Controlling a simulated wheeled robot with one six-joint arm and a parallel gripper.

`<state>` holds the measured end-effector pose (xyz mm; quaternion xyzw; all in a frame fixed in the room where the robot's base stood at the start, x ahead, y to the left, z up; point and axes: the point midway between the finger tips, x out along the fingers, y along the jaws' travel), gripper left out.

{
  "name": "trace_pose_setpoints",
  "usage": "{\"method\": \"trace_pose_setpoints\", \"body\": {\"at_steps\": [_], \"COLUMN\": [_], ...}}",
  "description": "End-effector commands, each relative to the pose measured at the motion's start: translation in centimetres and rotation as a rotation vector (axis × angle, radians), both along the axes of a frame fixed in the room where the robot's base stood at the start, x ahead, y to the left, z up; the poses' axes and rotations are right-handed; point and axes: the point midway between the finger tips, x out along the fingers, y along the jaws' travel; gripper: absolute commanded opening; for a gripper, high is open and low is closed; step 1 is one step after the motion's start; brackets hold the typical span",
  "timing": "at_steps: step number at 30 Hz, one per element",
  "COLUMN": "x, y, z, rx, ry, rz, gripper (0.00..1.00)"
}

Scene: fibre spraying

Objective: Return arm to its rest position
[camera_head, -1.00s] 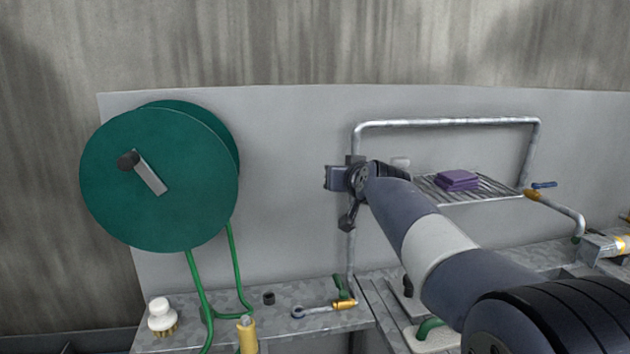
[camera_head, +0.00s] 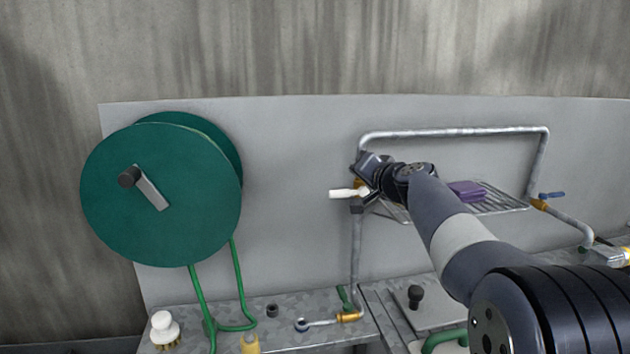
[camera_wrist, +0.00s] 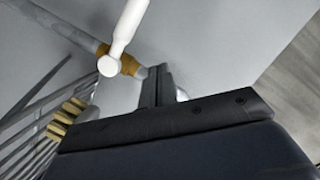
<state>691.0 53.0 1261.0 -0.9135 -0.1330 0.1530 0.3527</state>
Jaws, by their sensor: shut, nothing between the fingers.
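My gripper (camera_head: 366,172) is at the pipe's upper left corner in the head view, with its fingers together and nothing between them. My dark and light grey arm reaches to it from the lower right. A white lever (camera_head: 345,193) sticks out left just below the gripper; the wrist view shows it (camera_wrist: 130,28) on a brass fitting (camera_wrist: 125,62), ahead of my closed fingers (camera_wrist: 158,82). The fingers look apart from the lever, though the gap is hard to judge.
A wire rack (camera_head: 505,198) with purple cloths (camera_head: 467,190) lies behind my arm. Yellow bristles (camera_wrist: 66,118) show at the rack in the wrist view. A green hose reel (camera_head: 160,195) hangs left. A white brush (camera_head: 164,329) stands on the metal bench (camera_head: 235,318).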

Motion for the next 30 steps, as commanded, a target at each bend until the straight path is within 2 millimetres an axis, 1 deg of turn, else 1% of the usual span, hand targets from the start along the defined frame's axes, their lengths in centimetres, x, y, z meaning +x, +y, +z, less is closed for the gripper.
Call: {"method": "trace_pose_setpoints", "body": {"at_steps": [3, 7, 21, 30], "x": [0.2, 0.3, 0.7, 0.8], "y": [-0.6, -1.2, -3.2, -3.9], "z": [0.7, 0.9, 0.9, 0.6], "rx": [0.076, 0.164, 0.462, 0.573], "ry": [0.006, 0.024, 0.085, 0.105], "rz": [-0.001, -0.001, -0.003, -0.003], "gripper": [0.0, 0.0, 0.0, 0.0]}}
